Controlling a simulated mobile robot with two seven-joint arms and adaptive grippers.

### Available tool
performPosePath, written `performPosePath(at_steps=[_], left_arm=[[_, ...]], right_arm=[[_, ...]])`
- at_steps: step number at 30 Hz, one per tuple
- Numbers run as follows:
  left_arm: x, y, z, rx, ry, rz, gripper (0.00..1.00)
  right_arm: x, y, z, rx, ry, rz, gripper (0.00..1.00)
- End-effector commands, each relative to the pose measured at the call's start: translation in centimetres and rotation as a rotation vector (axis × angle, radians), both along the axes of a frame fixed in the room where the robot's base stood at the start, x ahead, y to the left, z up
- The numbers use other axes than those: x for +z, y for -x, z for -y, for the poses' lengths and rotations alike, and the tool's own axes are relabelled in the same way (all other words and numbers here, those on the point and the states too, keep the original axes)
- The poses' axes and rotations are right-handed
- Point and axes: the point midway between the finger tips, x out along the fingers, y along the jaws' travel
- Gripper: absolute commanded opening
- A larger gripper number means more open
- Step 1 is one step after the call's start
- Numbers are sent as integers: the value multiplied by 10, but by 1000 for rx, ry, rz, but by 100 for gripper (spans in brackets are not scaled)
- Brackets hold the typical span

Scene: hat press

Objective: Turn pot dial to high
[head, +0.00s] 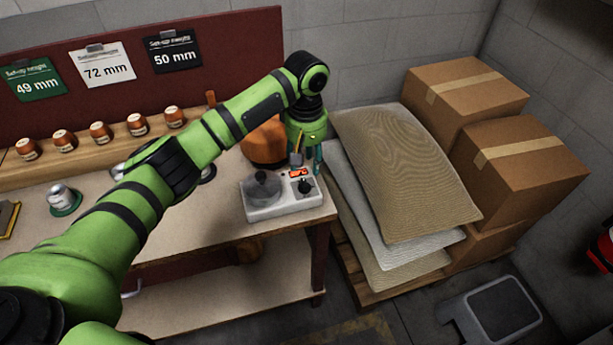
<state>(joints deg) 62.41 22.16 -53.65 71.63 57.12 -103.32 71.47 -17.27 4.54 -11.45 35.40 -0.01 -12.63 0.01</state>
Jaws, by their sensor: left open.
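The pot unit (283,207) is a light grey box near the right end of the workbench. A clear round pot (262,188) is on its left side. A black dial (305,187) is on its right side, with a small red lit display (298,173) behind it. The dial's exact setting is too small to read. My left gripper (307,164) points down at the back of the unit, just behind and above the dial. Its fingers are apart, and I see nothing held between them. My right gripper is out of view.
An orange-brown rounded form (265,143) stands behind the unit, partly hidden by my arm. Stacked sacks (390,165) and cardboard boxes (530,165) fill the right side. A wooden shelf (85,160) with several small jars runs along the back of the workbench (225,225).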

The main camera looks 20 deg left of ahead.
Motion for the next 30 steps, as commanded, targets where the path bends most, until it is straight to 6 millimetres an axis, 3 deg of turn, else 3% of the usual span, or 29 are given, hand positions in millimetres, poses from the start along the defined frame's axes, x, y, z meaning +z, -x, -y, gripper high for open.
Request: performPosePath(at_steps=[12, 23, 27, 30], left_arm=[[-58, 1, 0, -2, -1, -2, 44], [-66, 0, 0, -3, -1, 1, 44], [-66, 1, 0, -3, -1, 1, 0], [-66, 1, 0, -3, -1, 1, 0]], right_arm=[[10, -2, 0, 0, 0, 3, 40], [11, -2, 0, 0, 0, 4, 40], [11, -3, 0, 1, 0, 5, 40], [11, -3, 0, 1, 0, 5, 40]])
